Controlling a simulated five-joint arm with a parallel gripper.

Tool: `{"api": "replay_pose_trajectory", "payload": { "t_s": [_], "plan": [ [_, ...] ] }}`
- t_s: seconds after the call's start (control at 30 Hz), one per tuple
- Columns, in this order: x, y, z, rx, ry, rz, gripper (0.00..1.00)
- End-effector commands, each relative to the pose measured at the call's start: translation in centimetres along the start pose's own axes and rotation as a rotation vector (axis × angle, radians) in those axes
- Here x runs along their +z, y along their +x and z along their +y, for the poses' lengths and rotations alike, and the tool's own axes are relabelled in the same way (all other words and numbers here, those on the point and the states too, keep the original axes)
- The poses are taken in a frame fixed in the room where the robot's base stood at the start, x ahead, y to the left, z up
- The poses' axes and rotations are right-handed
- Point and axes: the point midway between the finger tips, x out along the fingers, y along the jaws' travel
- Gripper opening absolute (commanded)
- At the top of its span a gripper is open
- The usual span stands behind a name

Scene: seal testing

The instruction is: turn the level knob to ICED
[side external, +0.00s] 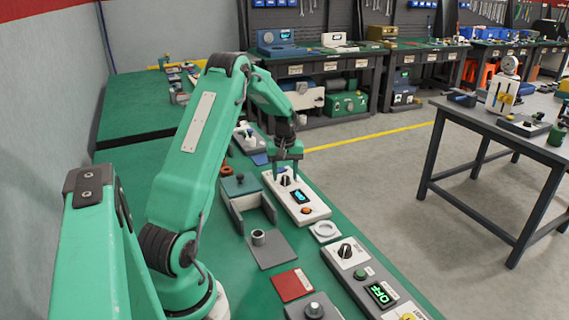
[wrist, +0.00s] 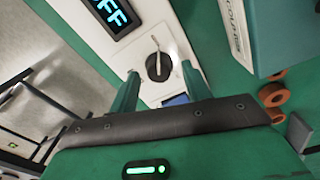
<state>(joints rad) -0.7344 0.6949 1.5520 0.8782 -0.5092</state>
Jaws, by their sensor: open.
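A black knob (wrist: 158,67) sits on a white panel (wrist: 183,45) in the wrist view; its markings are too small to read, so I cannot tell whether it is the level knob. A pale pointer shows on the knob's upper side. My gripper (wrist: 160,76) is open, with one green finger on each side of the knob; contact cannot be told. In the side external view my gripper (side external: 286,170) is over the far end of the same panel (side external: 318,213), at the knob (side external: 286,181). The blue display (wrist: 112,16) shows "FF", its left part cut off.
An orange button (side external: 306,210) is on the same panel. A second panel (side external: 366,270) nearer the camera has its own black knob (side external: 346,250) and a green display (side external: 381,293).

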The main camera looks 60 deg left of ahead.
Motion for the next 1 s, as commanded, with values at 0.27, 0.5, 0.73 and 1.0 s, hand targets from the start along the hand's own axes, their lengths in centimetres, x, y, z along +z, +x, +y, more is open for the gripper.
{"api": "replay_pose_trajectory", "payload": {
  "t_s": [0.27, 0.5, 0.73, 1.0],
  "plan": [
    [0.02, 0.5, 0.02, 0.0, 0.0, 0.0, 0.48],
    [0.01, 0.48, 0.02, 0.0, 0.0, 0.0, 0.23],
    [0.01, 0.46, -0.02, 0.0, 0.0, 0.0, 0.04],
    [-0.01, 0.44, -0.08, -0.001, 0.039, -0.002, 0.04]
  ]
}}
